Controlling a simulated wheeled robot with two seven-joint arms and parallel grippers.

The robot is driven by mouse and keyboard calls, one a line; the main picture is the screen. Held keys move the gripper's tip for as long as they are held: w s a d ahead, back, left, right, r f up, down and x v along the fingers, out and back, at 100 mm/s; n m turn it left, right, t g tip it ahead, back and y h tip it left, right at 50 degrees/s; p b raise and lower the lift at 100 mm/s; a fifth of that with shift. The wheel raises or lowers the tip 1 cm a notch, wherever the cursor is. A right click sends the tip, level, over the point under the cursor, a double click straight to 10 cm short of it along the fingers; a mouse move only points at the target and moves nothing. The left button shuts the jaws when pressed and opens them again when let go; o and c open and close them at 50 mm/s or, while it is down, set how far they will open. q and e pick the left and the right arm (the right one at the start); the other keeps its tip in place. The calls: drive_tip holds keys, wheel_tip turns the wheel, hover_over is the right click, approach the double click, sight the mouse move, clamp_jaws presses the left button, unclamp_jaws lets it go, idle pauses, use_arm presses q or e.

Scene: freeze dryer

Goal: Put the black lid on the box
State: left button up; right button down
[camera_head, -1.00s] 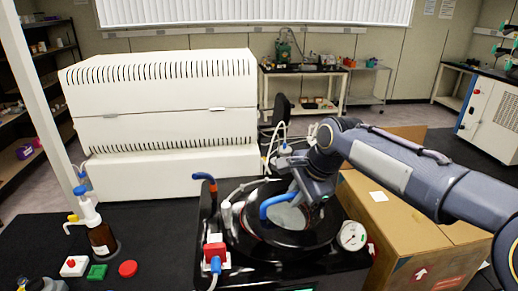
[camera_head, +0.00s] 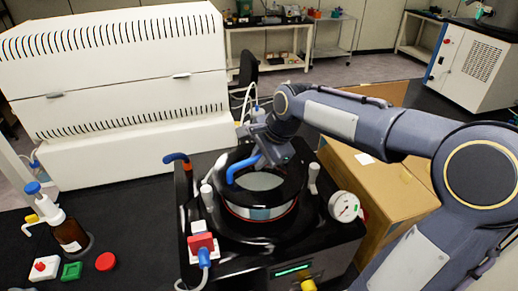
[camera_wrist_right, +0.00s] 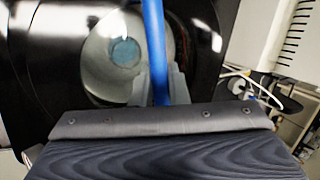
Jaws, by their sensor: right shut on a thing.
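The black lid (camera_head: 292,190) is a round disc with a clear middle and a curved blue handle (camera_head: 236,166). It is over the round chamber of the black machine (camera_head: 330,238). A pale band and a thin red ring show below its front edge; I cannot tell whether it touches the chamber rim. My right gripper (camera_head: 256,152) is shut on the blue handle. In the right wrist view the handle (camera_wrist_right: 153,40) stands between the fingers, with the black lid (camera_wrist_right: 35,75) behind it. An open cardboard box (camera_head: 388,198) stands right of the machine. My left gripper is out of view.
A pressure gauge (camera_head: 344,206) and a red-and-white valve (camera_head: 202,245) flank the chamber. A large white instrument (camera_head: 110,90) stands behind left. A brown bottle (camera_head: 70,236) and small coloured blocks are on the black bench at left. My right arm passes above the cardboard box.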

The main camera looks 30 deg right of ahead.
sight(263, 172)
wheel_tip(263, 172, down, 3)
drive_tip(key=shift+r+b, duration=0.15)
drive_tip(key=shift+b, duration=0.55)
drive_tip(key=shift+f+b, duration=0.85)
drive_tip(key=shift+f, duration=0.25)
drive_tip(key=shift+f+b, duration=0.5)
drive_tip(key=shift+f, duration=0.2)
drive_tip(key=c, duration=1.3)
unclamp_jaws()
drive_tip(key=shift+c, duration=0.2)
drive_tip(key=shift+s+f, duration=0.1)
